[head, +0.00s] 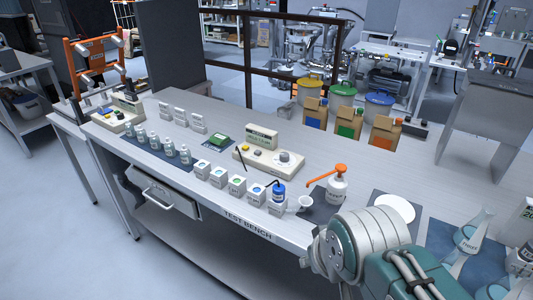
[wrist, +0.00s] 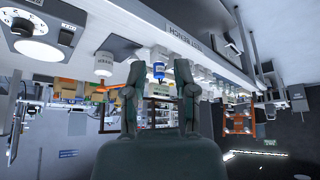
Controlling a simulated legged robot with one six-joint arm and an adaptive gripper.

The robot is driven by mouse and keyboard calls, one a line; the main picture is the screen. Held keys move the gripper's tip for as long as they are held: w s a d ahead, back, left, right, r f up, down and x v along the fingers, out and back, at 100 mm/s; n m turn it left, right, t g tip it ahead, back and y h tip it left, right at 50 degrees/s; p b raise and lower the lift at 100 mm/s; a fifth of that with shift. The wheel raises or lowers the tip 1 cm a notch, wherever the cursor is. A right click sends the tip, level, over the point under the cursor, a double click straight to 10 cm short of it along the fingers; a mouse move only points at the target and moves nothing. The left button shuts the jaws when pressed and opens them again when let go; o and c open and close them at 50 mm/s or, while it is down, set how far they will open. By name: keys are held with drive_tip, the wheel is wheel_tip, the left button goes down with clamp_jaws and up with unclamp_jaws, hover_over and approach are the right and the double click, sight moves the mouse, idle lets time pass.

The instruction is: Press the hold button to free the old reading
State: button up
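A beige meter (head: 268,160) with a display box (head: 262,138) stands near the middle of the bench. Its top carries a yellow button (head: 246,148), a small blue part and a round white dial (head: 285,157); labels are too small to read, so I cannot tell which is the hold button. A dark probe (head: 242,155) stands at its left end. My gripper (wrist: 158,85) is open and empty in the wrist view, its two fingers apart. That view is upside down, and a blue-labelled bottle (wrist: 158,70) shows between the fingers, farther off. In the head view the fingertips are not visible.
An orange-pump bottle (head: 337,188) stands between the meter and my arm. Cardboard boxes (head: 349,125) stand behind. Small bottles (head: 155,142) and another beige device (head: 118,118) are left.

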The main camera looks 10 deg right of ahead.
clamp_jaws()
idle(1.0)
